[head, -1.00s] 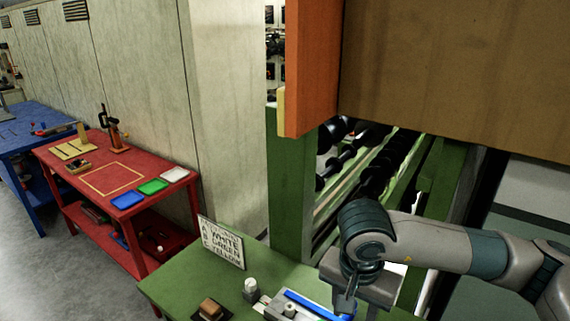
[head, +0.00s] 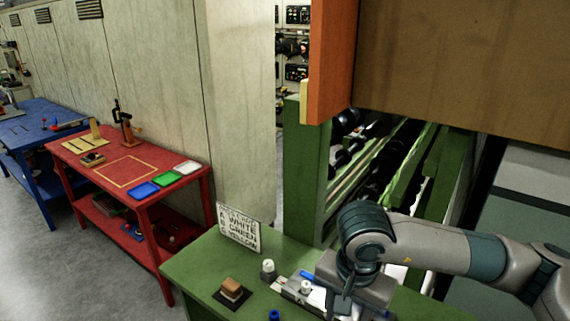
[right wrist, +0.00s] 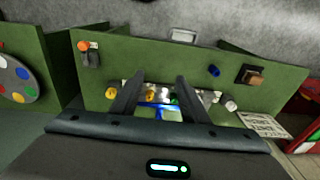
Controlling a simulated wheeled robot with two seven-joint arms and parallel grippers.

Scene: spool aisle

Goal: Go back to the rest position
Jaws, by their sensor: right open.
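My right gripper (right wrist: 158,90) is open, its two fingers apart above the green bench (right wrist: 190,60). Nothing shows clamped between them; a blue strip (right wrist: 160,112) on the bench is seen beyond and between the fingers. In the head view my right arm comes in from the right, its wrist over the front right of the green bench (head: 205,262), partly hiding the row of parts there. My left gripper is not in view.
On the bench are a sign (head: 239,228), a brown block (head: 232,287) on a dark pad and a white-topped spool (head: 268,268). A green roller rack (head: 305,170) and an orange-edged cabinet (head: 331,60) stand behind. A red table (head: 125,165) is left.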

